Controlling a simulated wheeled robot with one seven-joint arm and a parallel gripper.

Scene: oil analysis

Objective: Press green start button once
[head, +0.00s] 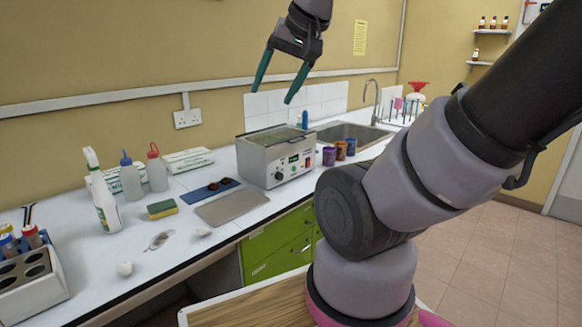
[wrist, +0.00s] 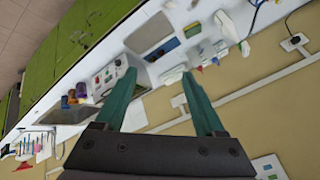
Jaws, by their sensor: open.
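A grey metal bath-like machine (head: 262,160) stands on the white counter, with an open-looking top. Its front panel carries a small display, a black knob (head: 278,176), a red switch (head: 308,162) and a small green round mark (head: 293,168) that looks like the button. The machine also shows in the wrist view (wrist: 118,80), partly behind a finger. My gripper (head: 274,94) is open and empty, high in the air above and behind the machine, touching nothing. Its two green fingers (wrist: 158,73) spread wide in the wrist view.
Purple and orange-brown jars (head: 340,150) stand right of the machine, near the sink (head: 350,134). A metal tray (head: 232,205), sponge (head: 162,208), bottles (head: 131,178) and a tube rack (head: 32,284) lie to the left. The air between gripper and machine looks clear.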

